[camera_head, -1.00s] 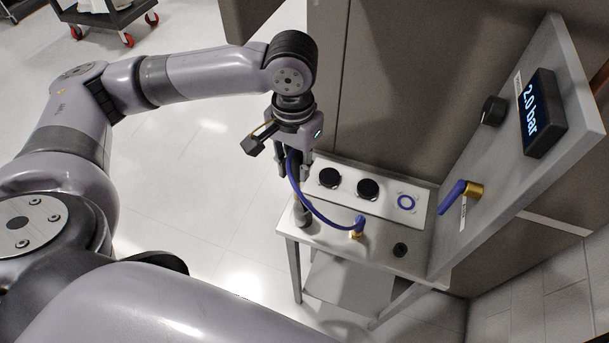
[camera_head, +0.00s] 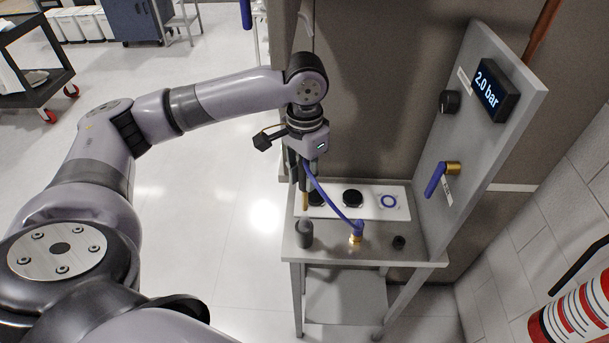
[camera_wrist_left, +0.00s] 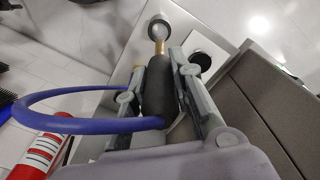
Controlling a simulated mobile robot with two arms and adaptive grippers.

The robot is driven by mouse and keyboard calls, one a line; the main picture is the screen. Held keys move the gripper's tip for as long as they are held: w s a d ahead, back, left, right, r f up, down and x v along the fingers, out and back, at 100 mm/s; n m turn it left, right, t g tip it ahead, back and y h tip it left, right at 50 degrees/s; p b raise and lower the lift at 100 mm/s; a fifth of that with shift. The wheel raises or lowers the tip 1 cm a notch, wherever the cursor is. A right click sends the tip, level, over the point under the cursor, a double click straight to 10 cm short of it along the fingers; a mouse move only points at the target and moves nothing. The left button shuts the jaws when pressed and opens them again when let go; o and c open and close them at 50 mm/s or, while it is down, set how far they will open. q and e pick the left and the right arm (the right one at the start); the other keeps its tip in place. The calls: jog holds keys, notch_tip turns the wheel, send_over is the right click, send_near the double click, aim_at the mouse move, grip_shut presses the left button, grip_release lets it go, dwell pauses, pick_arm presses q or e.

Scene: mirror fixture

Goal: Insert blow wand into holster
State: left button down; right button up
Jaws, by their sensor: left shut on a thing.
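My left gripper (camera_head: 302,176) is shut on the blow wand, above the left part of the small table. In the left wrist view the wand's black handle (camera_wrist_left: 158,92) lies between the two fingers, with its brass nozzle (camera_wrist_left: 159,47) pointing away from the gripper. The nozzle (camera_head: 304,200) points down in the head view. The dark, round holster (camera_head: 304,234) stands at the table's left edge, just below the nozzle. Its ring-shaped mouth (camera_wrist_left: 158,27) lies just beyond the tip. I cannot tell whether the tip is above the mouth or inside it. My right gripper is not in view.
A blue hose (camera_head: 335,206) curves from the wand to a brass fitting (camera_head: 356,238) on the table (camera_head: 330,254). A panel on the right carries a blue-handled valve (camera_head: 437,180) and a 2.0 bar display (camera_head: 496,90).

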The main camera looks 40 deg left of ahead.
aim_at(304, 190)
pick_arm(q)
jog(key=shift+s+r, duration=0.1)
jog(key=shift+r, duration=0.05)
jog(key=shift+s+r+p, duration=0.1)
jog(key=shift+s+p, duration=0.05)
jog(key=shift+p, duration=0.85)
notch_tip(304, 190, down, 3)
jog(key=shift+f+b, duration=0.15)
jog(key=shift+b, duration=0.55)
notch_tip(304, 190, down, 2)
jog(key=shift+f+b, duration=0.35)
jog(key=shift+f, duration=0.1)
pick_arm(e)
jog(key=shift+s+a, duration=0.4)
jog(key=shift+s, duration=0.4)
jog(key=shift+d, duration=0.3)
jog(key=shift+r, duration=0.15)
pick_arm(q)
jog(key=shift+p, duration=0.7)
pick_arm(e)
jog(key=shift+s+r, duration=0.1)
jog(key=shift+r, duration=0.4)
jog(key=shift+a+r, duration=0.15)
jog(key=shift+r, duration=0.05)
